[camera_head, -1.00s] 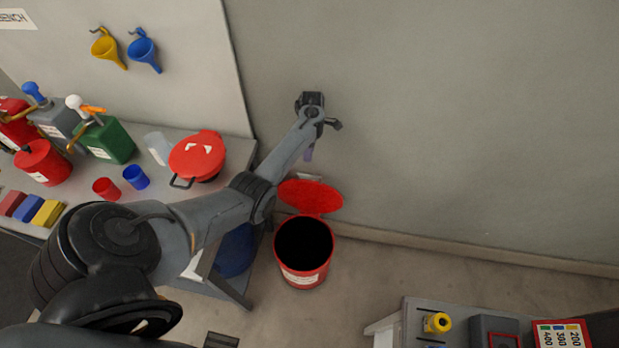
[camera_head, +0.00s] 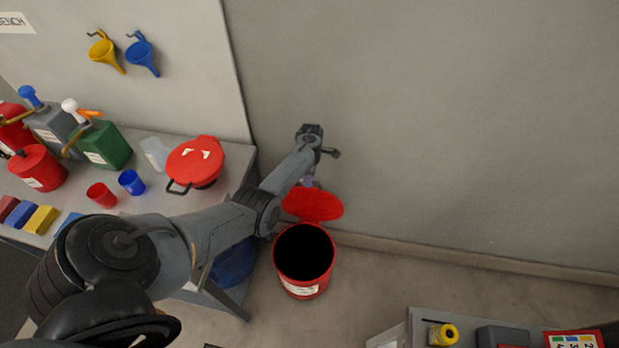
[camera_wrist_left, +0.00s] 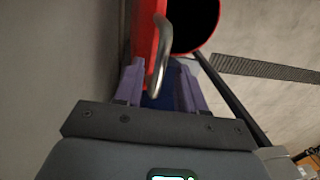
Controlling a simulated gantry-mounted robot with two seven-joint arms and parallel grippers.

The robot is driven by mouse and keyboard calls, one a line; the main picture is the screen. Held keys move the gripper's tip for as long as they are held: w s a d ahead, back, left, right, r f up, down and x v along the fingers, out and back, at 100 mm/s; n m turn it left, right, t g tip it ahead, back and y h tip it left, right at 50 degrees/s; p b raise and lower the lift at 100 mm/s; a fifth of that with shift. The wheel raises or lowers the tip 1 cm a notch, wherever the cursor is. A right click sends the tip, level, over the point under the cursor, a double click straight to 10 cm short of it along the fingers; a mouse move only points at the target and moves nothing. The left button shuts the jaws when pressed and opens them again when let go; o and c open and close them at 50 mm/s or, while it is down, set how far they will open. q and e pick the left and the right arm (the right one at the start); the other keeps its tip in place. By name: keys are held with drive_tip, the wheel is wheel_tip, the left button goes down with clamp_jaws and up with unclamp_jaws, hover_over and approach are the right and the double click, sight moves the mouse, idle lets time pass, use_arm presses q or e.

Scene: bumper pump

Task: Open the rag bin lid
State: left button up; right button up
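The red rag bin (camera_head: 303,287) stands on the floor by the back wall, its dark opening uncovered. Its red lid (camera_head: 313,204) is hinged up at the back and leans toward the wall. My left gripper (camera_head: 308,182) points down just behind the lid's upper edge, its fingers partly hidden in the head view. In the left wrist view the purple fingers (camera_wrist_left: 160,88) are spread apart. The lid's metal handle (camera_wrist_left: 160,62) lies between them, with a gap to the right finger. The red lid (camera_wrist_left: 145,35) and black bin opening (camera_wrist_left: 193,22) are beyond. My right gripper is not in view.
Another bench (camera_head: 458,322) is at the lower right. Floor right of the bin is clear.

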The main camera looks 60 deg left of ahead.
use_arm(q)
clamp_jaws()
idle(0.4)
drive_tip(key=s+d+f+p, duration=0.1)
drive_tip(key=s+d+p, duration=0.3)
drive_tip(key=p, duration=0.4)
drive_tip(key=shift+s+d, duration=0.3)
drive_tip(key=shift+d, duration=0.35)
unclamp_jaws()
